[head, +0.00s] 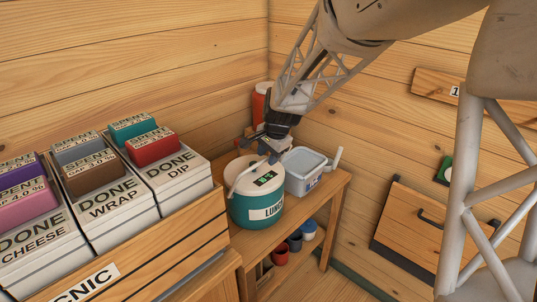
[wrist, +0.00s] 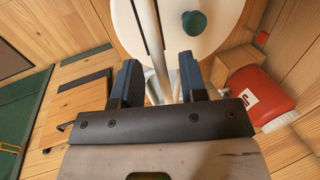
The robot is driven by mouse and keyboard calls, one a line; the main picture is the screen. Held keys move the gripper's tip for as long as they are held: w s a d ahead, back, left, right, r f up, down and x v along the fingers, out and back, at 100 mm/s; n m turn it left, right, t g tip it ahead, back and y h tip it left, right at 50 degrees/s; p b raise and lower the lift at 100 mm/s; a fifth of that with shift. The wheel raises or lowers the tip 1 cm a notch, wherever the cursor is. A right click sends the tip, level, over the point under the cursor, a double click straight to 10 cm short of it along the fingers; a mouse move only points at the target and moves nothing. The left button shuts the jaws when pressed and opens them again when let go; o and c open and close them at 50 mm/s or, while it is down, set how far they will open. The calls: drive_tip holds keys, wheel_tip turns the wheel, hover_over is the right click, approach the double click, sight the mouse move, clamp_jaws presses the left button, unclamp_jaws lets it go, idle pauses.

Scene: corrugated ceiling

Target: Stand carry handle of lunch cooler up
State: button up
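The lunch cooler (head: 255,210) is a round teal tub with a white lid, standing on a wooden bench in the head view. Its white lid (wrist: 225,40) and a teal knob (wrist: 194,23) show at the top of the wrist view. The white carry handle (head: 238,180) slants across the lid towards the back, not upright. My gripper (head: 272,157) is at the cooler's far side, by the handle's far end. In the wrist view my gripper (wrist: 160,82) is open, with the pale handle bar (wrist: 158,55) between its blue fingers. Contact cannot be told.
A pale open tub (head: 303,172) stands close right of the cooler. A red jug (wrist: 262,95) is behind, near the wall. A wooden crate of labelled boxes (head: 170,245) stands left. Cups (head: 295,241) sit under the bench (head: 328,190).

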drive_tip(key=shift+c, duration=0.4)
clamp_jaws()
drive_tip(key=shift+a, duration=0.1)
drive_tip(key=shift+w+a+r+g+h, duration=0.25)
drive_tip(key=shift+w+a+g+h, duration=0.3)
drive_tip(key=shift+w+a, duration=0.4)
drive_tip(key=shift+w+a+r+g+h, duration=0.3)
drive_tip(key=shift+w+a+g+h, duration=0.2)
drive_tip(key=shift+w+a, duration=0.4)
drive_tip(key=shift+w+a+r+g+h, duration=0.25)
drive_tip(key=shift+w+a+g+h, duration=0.3)
drive_tip(key=shift+w+a, duration=0.35)
